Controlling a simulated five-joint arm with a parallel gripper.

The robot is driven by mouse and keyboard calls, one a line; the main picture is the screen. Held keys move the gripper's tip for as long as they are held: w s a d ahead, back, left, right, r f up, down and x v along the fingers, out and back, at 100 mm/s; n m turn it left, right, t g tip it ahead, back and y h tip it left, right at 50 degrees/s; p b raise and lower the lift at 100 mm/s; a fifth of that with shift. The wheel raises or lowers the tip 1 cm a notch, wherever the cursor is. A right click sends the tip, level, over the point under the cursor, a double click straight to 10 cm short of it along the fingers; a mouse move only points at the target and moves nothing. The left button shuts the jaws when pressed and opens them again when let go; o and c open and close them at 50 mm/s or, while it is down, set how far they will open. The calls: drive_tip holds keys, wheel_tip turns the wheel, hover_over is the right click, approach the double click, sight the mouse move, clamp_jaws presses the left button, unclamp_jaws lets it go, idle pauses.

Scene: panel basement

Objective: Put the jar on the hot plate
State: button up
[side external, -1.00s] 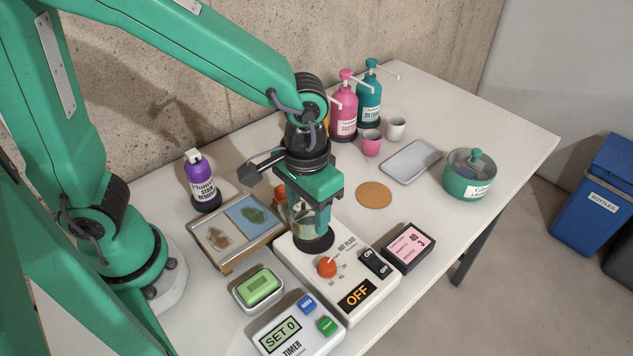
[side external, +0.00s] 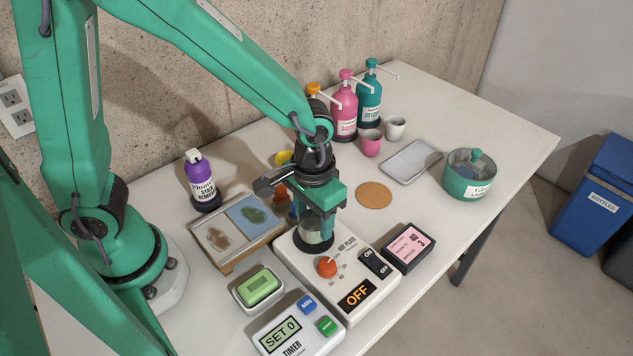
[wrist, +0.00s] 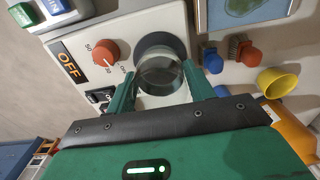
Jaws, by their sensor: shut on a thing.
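The hot plate (side external: 290,262) is a white box with a red-orange knob, an ON/OFF switch and a display reading OFF. Its round black heating disc (wrist: 181,44) shows around the jar in the wrist view. The clear glass jar (wrist: 160,74) is between my gripper's fingers; it also shows in the side view (side external: 312,230), upright over the disc. My gripper (side external: 318,215) is shut on the jar from above. In the wrist view the green fingers (wrist: 160,92) are at either side of it. I cannot tell whether the jar's base touches the disc.
A timer (side external: 297,328), a green soap bar in a dish (side external: 258,288) and a pink-labelled black box (side external: 408,247) stand close around the hot plate. A framed tray (side external: 237,230) lies to its left.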

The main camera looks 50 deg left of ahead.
drive_tip(key=shift+f, duration=0.3)
drive_tip(key=o, duration=1.1)
drive_tip(key=shift+r, duration=0.15)
wheel_tip(320, 180, up, 12)
idle(0.7)
